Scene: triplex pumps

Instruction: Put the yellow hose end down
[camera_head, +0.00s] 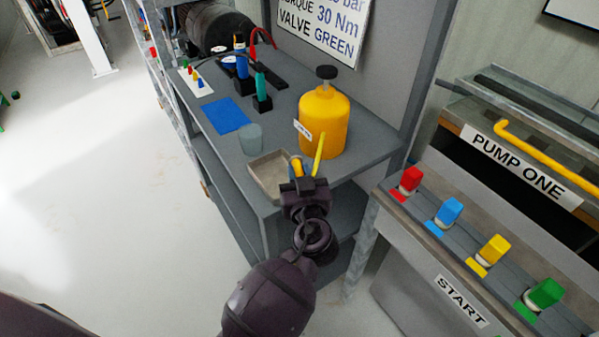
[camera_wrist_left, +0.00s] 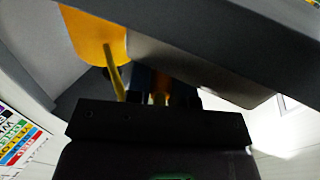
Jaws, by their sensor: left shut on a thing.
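My left gripper (camera_head: 302,170) is over the front edge of the grey bench (camera_head: 365,150), beside the shallow tray (camera_head: 258,183). It is shut on the yellow hose end (camera_head: 296,165), whose tip is partly hidden by the fingers. In the left wrist view a small yellow-orange piece (camera_wrist_left: 161,97) shows between the dark fingers. A thin yellow hose length (camera_head: 319,154) runs up towards the yellow tank (camera_head: 324,118); it also shows in the left wrist view (camera_wrist_left: 115,76). I cannot tell whether the hose end touches the tray. My right gripper is not in view.
A grey cup (camera_head: 250,139) and a blue mat (camera_head: 224,116) lie behind the tray. Tools stand in holders (camera_head: 262,98) farther back. To the right is a console (camera_head: 430,215) with coloured switches and a START label. Open floor (camera_head: 90,180) lies left.

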